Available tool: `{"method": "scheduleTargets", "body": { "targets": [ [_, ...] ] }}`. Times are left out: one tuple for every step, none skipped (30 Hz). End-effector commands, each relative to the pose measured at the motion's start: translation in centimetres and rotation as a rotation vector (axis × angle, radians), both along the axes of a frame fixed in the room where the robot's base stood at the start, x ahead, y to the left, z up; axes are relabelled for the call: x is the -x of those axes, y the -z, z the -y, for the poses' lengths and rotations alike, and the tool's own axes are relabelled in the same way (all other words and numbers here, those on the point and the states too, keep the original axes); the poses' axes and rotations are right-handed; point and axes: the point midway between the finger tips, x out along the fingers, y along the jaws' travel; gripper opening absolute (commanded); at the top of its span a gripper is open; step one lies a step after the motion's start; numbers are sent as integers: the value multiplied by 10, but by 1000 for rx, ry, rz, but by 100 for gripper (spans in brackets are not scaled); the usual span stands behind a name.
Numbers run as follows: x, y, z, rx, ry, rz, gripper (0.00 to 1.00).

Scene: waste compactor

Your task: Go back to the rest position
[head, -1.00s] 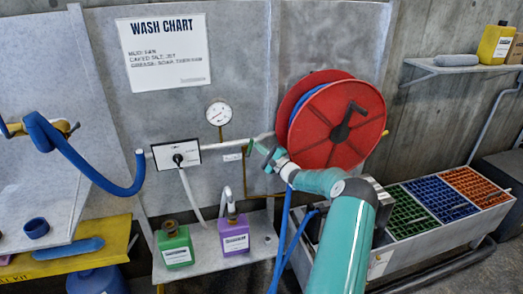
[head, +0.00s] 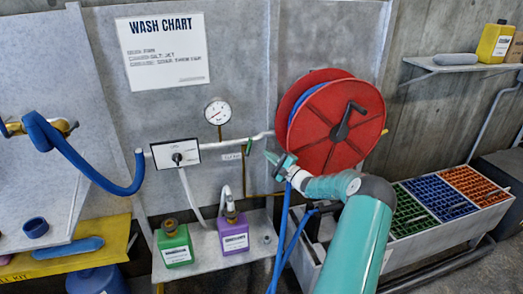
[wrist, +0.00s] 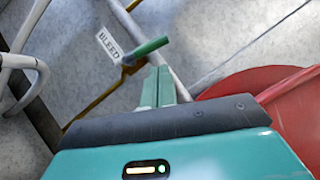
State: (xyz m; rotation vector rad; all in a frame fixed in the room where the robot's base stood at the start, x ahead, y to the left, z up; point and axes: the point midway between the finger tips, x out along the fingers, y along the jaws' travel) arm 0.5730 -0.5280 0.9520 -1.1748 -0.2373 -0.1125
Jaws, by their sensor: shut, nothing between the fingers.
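My gripper (head: 272,158) is at the end of my teal arm, in front of the grey wall panel and just left of the red hose reel (head: 337,122). In the wrist view its green fingers (wrist: 157,75) are together with nothing between them. A small green-handled bleed lever (wrist: 146,49) with a "BLEED" tag (wrist: 110,45) is beyond the fingertips. In the head view the bleed lever (head: 248,148) is just up and left of my gripper. Whether the fingertips touch it cannot be told, but they look apart.
A pressure gauge (head: 217,112) and a selector box (head: 176,153) are on the wall. Green (head: 174,245) and purple (head: 233,234) jugs stand on a shelf below. Coloured grating bins (head: 466,187) are at right. A blue hose (head: 282,235) hangs beside my arm.

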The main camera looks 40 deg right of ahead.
Motion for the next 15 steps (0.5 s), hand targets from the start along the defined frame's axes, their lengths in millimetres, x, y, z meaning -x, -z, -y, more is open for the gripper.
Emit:
{"method": "scheduleTargets", "body": {
  "targets": [
    [12, 2, 2, -1, 2, -1, 0],
    [19, 4, 2, -2, 2, -1, 0],
    [27, 6, 2, -2, 2, 0, 0],
    [34, 8, 2, -2, 2, 0, 0],
    [40, 10, 3, -1, 3, -1, 0],
    [47, 12, 2, 0, 1, -2, 0],
    [52, 13, 2, 1, 1, 0, 0],
    [57, 14, 3, 1, 1, 0, 0],
    [62, 15, 3, 1, 1, 0, 0],
    [65, 16, 3, 0, 0, 0, 0],
    [69, 17, 3, 0, 0, 0, 0],
    [72, 17, 3, 0, 0, 1, 0],
    [74, 18, 3, 0, 0, 1, 0],
    [75, 18, 3, 0, 0, 1, 0],
    [76, 18, 3, 0, -1, 1, 0]
  ]
}}
